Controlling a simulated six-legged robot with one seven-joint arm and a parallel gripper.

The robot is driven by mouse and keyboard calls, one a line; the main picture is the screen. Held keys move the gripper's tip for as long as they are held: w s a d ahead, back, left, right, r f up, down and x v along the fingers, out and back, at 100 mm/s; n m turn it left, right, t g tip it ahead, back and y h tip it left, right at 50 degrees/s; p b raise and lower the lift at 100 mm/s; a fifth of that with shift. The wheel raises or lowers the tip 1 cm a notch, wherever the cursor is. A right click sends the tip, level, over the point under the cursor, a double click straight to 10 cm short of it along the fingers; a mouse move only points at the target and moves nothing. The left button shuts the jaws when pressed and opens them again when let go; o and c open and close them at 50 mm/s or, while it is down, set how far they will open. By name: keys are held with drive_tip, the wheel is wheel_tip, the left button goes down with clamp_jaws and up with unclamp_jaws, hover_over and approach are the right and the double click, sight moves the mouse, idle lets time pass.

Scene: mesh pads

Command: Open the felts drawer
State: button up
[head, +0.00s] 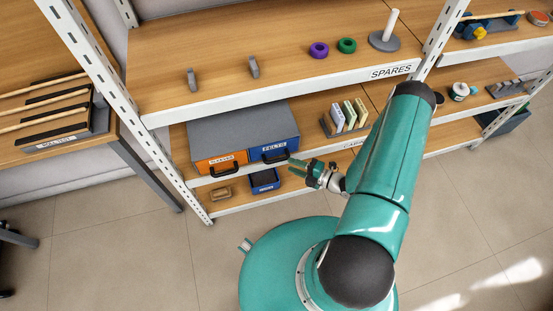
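The felts drawer (285,147) is the blue front with a "FELTS" label, on the right half of a grey cabinet (235,123) on the middle shelf. It looks shut, its front about level with the orange drawer beside it. Its black handle (272,158) sticks out low on the front. My gripper (291,167) is at the right end of this handle in the picture, pointing left. Its two teal fingers look parted, with nothing seen between them. Whether they touch the handle cannot be told.
An orange drawer (208,165) with its own black handle is to the left. A blue bin (264,181) and a small brown block (220,194) sit on the shelf below. The "SPARES" shelf (300,84) overhangs above. A white upright (160,165) stands left.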

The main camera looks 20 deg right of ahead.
sight(278, 159)
drive_tip(key=x, duration=0.7)
drive_tip(key=shift+w+a, duration=0.1)
drive_tip(key=shift+a, duration=0.05)
clamp_jaws()
